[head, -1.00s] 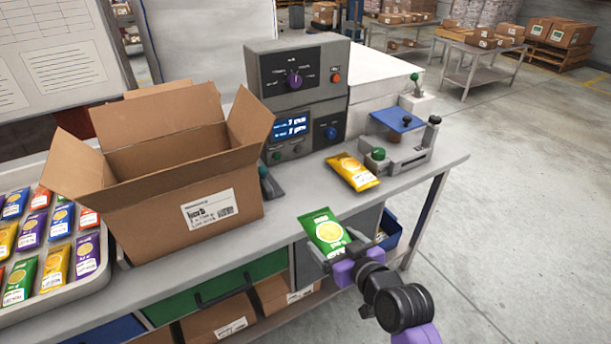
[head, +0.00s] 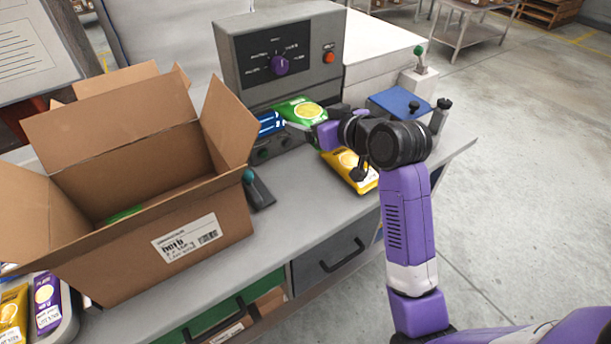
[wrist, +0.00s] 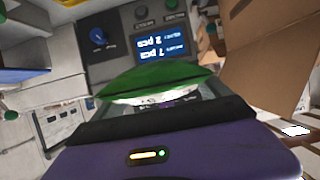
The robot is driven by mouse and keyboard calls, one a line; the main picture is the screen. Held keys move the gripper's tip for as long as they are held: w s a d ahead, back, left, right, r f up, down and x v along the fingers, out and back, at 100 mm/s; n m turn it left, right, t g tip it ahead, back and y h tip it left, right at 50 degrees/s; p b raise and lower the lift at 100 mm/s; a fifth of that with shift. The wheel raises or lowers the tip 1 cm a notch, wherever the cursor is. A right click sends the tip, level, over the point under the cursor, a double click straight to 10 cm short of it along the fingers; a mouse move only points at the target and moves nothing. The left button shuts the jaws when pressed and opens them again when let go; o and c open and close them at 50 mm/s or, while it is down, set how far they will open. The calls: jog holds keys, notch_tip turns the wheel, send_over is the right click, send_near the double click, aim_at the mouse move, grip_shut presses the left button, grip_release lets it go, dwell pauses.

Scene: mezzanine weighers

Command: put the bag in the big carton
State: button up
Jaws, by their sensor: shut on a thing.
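A green bag (head: 301,109) with a yellow round print is held in my gripper (head: 308,125), raised in front of the weigher's display. The green bag also shows edge-on in the wrist view (wrist: 160,82), across the jaws. The big carton (head: 135,215) stands open on the bench to the left of my gripper, flaps spread. A bit of green (head: 122,214) shows inside it. A yellow bag (head: 350,171) lies on the bench below my gripper, partly hidden by my arm.
The weigher (head: 280,55) with a purple knob stands behind my gripper. A small grey lever device (head: 258,190) sits right of the carton. A tray of bags (head: 62,325) is at lower left. A blue-topped fixture (head: 400,103) stands at right.

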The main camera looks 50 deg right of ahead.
aim_at(312, 192)
jog(key=shift+s+a+f, duration=0.1)
jog(key=shift+a+f, duration=0.15)
jog(key=shift+f, duration=0.2)
notch_tip(312, 192, down, 20)
jog(key=shift+r, duration=0.1)
jog(key=shift+f+b, duration=0.2)
jog(key=shift+b, duration=0.1)
jog(key=o, duration=1.3)
jog(key=shift+r, duration=0.15)
